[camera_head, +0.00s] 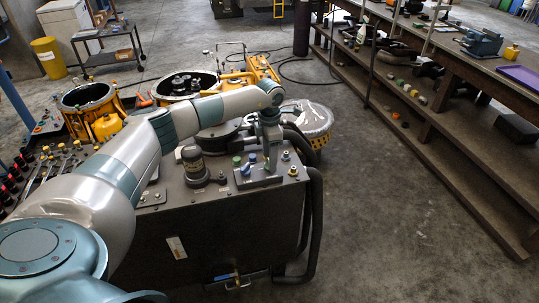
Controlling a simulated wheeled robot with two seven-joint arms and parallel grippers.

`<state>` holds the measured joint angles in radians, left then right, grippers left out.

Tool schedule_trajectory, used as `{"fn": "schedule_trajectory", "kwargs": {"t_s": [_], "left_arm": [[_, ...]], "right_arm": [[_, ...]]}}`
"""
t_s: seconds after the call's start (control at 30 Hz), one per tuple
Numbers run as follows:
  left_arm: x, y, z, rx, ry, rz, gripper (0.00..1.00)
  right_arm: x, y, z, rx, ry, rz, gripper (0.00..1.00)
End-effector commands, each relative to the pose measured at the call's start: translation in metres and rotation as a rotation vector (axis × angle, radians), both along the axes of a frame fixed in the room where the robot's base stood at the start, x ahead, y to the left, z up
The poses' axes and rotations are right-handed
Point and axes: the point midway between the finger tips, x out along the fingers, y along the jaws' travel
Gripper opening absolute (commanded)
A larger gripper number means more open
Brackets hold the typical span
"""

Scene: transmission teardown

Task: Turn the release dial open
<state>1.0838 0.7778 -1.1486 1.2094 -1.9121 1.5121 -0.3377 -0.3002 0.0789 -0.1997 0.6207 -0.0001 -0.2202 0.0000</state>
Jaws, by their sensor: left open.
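My left arm reaches in from the lower left, and my left gripper (269,170) points down over a small raised control plate (262,181) on top of the dark machine cabinet (230,220). The gripper is open; its fingertips are small, and I cannot tell whether they touch anything. A green knob (236,161) and a blue knob (246,169) stand just left of the gripper. Brass-coloured fittings (293,170) stand to its right. I cannot tell which of these is the release dial, or its setting; it may be hidden by the gripper. My right gripper is not in view.
A dark cylindrical motor-like part (193,164) stands on the cabinet left of the plate. Thick black hoses (316,210) run down the cabinet's right side. Open round housings (87,97) stand behind. A long workbench (455,125) runs along the right, with clear floor between.

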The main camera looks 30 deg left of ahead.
Motion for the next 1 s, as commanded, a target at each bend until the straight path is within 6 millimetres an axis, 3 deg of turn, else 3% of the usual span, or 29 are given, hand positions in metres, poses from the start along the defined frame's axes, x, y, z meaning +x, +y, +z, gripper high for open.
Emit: {"fn": "schedule_trajectory", "kwargs": {"t_s": [0.43,0.6,0.63,1.0], "left_arm": [[0.0,0.0,-0.0083,0.0,0.0,-0.001,0.55],[0.0,0.0,-0.0081,-0.001,-0.001,0.0,0.16],[0.0001,0.0001,-0.008,-0.001,-0.001,0.0,0.13],[0.0002,0.0002,-0.0082,0.0,-0.001,0.031,0.14]], "right_arm": [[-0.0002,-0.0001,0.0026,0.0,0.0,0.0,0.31],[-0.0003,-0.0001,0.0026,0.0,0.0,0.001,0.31],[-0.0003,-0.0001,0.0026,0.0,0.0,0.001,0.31],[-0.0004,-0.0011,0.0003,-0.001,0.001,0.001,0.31]]}}
